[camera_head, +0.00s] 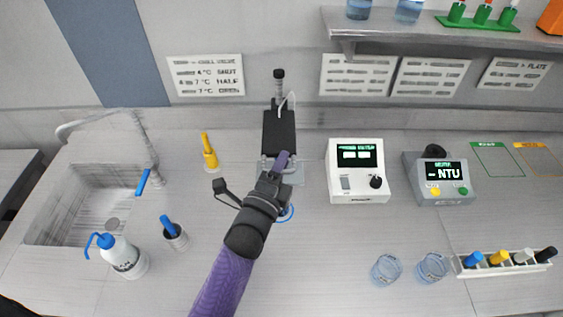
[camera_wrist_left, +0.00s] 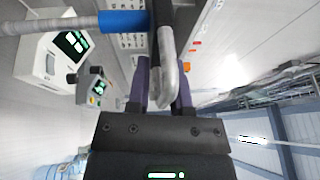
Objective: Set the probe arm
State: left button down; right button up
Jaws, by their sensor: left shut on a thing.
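The probe stand (camera_head: 279,130) stands upright at the back middle of the counter, with a black block on a post. My left gripper (camera_head: 283,165) is in front of it and hides its lower part. In the left wrist view, the purple fingers (camera_wrist_left: 164,85) are shut around a bent grey metal piece (camera_wrist_left: 166,65), which I take to be the probe arm. A blue sleeve (camera_wrist_left: 124,21) on a grey rod or hose lies across the top left, by the bent piece. A blue ring (camera_head: 286,214) shows partly behind my gripper. My right gripper is not in view.
A white meter (camera_head: 357,185) and a grey NTU meter (camera_head: 440,182) stand to the right. Two glass beakers (camera_head: 386,269) and a rack (camera_head: 507,263) are at front right. A sink (camera_head: 95,205), wash bottle (camera_head: 122,257) and yellow-handled item (camera_head: 209,156) are left.

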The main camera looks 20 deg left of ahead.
pick_arm(q)
jog(key=c, duration=0.7)
grip_release()
jog(key=shift+r, duration=0.65)
jog(key=shift+f, duration=0.1)
jog(key=shift+f, duration=0.1)
jog(key=s, duration=0.3)
jog(key=s+f, duration=0.1)
jog(key=s, duration=0.2)
jog(key=s+a+b, duration=0.1)
jog(key=s, duration=0.2)
jog(key=shift+s+f, duration=0.3)
jog(key=shift+s, duration=0.05)
jog(key=shift+r, duration=0.1)
